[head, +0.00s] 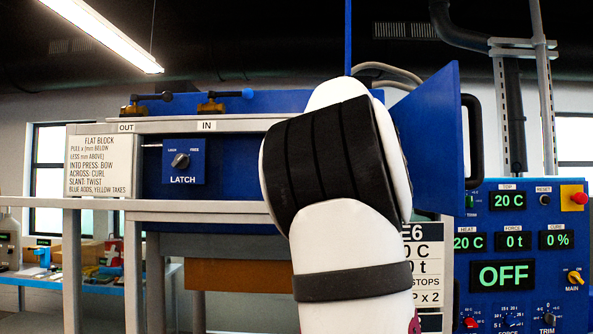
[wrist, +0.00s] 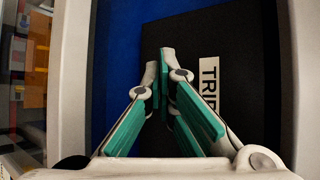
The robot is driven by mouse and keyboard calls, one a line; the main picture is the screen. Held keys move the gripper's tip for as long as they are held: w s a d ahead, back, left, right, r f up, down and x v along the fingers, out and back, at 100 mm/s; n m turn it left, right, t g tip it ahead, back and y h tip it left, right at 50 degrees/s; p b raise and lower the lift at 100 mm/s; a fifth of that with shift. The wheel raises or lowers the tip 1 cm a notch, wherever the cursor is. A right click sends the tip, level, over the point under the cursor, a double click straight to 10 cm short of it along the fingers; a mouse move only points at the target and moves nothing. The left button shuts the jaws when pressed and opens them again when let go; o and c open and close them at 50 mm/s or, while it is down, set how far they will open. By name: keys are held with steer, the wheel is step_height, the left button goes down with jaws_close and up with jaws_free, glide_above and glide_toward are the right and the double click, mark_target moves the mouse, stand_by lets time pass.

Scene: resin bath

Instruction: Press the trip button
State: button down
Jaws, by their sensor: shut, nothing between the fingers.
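In the wrist view, a white label reading "TRIP", its last letter partly covered (wrist: 209,78), is fixed on a black plate (wrist: 245,60). My gripper (wrist: 160,66) is shut and empty, with its fingertips in front of the black plate, left of the label. No button shows there; the fingers may be covering it. I cannot tell whether the fingertips touch the plate. In the head view my white arm covers the middle of the machine, and neither the gripper nor the label can be seen.
A pale frame post (wrist: 55,80) stands left of the gripper, and another light edge runs at the right. In the head view, a latch panel (head: 183,162) is on the left. A control panel (head: 510,270) reading OFF, with a red button on yellow (head: 578,197), is at the right.

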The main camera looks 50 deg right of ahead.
steer(key=shift+w+d, duration=0.1)
stand_by(0.4)
steer(key=shift+s+a, duration=0.65)
steer(key=shift+a, duration=0.05)
steer(key=s+a+p, duration=0.2)
steer(key=s+a, duration=0.1)
steer(key=shift+s+a, duration=0.1)
steer(key=shift+a, duration=0.3)
steer(key=shift+f, duration=0.15)
stand_by(0.9)
